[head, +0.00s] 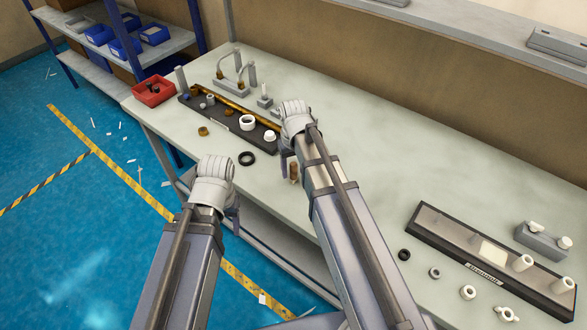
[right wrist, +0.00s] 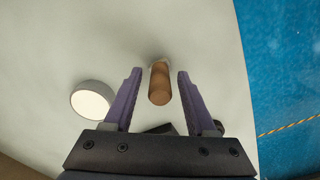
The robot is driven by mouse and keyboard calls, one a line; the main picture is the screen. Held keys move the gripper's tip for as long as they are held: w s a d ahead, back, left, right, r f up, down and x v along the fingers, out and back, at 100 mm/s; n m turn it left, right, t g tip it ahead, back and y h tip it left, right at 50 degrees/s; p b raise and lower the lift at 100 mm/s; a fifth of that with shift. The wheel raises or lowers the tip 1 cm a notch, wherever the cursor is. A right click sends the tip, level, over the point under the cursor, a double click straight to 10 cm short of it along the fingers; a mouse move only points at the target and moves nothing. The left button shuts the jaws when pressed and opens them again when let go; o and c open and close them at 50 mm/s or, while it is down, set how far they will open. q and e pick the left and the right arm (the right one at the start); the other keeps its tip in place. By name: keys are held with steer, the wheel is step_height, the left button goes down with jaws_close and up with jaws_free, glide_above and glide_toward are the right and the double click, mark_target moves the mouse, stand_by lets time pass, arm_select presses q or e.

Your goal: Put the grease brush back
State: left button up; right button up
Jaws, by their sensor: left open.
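The grease brush appears to be the short brown wooden piece (head: 293,172) on the bench below my right wrist. In the right wrist view its wooden handle (right wrist: 160,84) points toward the camera; the bristles cannot be made out. My right gripper (right wrist: 158,85) is open, with one finger on each side of the handle and a gap on both sides. In the head view my right gripper (head: 286,160) is partly hidden by its wrist. My left gripper (head: 234,214) is open and empty, off the bench's front edge.
A grey-rimmed white round thing (right wrist: 92,100) is beside the right gripper's left finger. A black ring (head: 246,158), a dark tray (head: 225,121) with fittings, and a red bin (head: 153,90) are on the bench (head: 350,120). Another tray (head: 440,243) stands at the right.

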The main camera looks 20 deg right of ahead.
steer(key=shift+r, duration=0.1)
step_height(320, 180, up, 12)
steer(key=p, duration=1.2)
steer(key=shift+r, duration=0.1)
steer(key=s+a+n+h, duration=0.1)
steer(key=s+a+n, duration=0.2)
steer(key=s+a, duration=0.7)
steer(key=s, duration=0.4)
steer(key=shift+s+a, duration=0.2)
steer(key=shift+a, duration=0.05)
step_height(320, 180, down, 4)
steer(key=b, duration=0.3)
steer(key=shift+r, duration=0.1)
